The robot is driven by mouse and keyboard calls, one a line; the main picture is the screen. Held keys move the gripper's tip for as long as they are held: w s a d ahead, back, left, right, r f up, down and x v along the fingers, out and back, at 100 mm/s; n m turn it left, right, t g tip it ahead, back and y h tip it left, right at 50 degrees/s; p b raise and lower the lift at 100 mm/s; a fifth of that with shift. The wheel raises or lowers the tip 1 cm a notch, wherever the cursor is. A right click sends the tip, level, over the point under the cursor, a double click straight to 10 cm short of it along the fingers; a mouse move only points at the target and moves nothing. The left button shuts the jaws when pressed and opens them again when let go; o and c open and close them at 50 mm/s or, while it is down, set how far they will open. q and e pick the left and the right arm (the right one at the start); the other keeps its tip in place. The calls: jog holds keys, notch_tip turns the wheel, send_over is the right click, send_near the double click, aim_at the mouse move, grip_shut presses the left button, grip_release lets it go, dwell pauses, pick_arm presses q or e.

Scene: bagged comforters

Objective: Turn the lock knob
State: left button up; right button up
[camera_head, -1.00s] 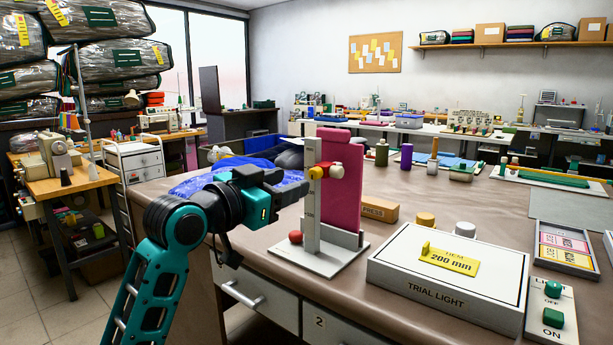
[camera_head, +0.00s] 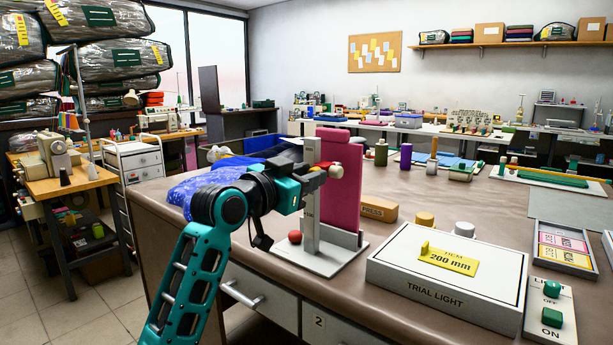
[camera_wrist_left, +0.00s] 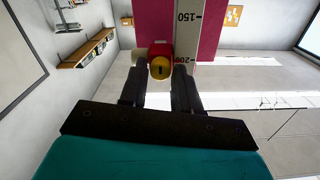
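The measuring stand has an upright grey scale post (camera_head: 311,225) beside a magenta board (camera_head: 340,195) on a grey base. A red slider sits on the post; its front carries a yellow lock knob (camera_wrist_left: 160,68) with a dark slot, seen in the left wrist view. In the head view my gripper hides the yellow knob, while a white knob (camera_head: 336,171) shows on the far side. My left gripper (camera_head: 308,181) is at the post; in the wrist view its open fingers (camera_wrist_left: 159,74) stand either side of the yellow knob, with gaps visible. My right gripper is not in view.
A red ball (camera_head: 295,237) is on the stand's base. Blue fabric (camera_head: 190,188) lies behind my left arm. The table's front edge and drawers are below.

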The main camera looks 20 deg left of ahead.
pick_arm(q)
grip_shut()
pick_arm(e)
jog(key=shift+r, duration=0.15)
pick_arm(q)
jog(key=m+p, duration=0.8)
jog(key=m, duration=1.8)
jog(key=shift+f, duration=0.1)
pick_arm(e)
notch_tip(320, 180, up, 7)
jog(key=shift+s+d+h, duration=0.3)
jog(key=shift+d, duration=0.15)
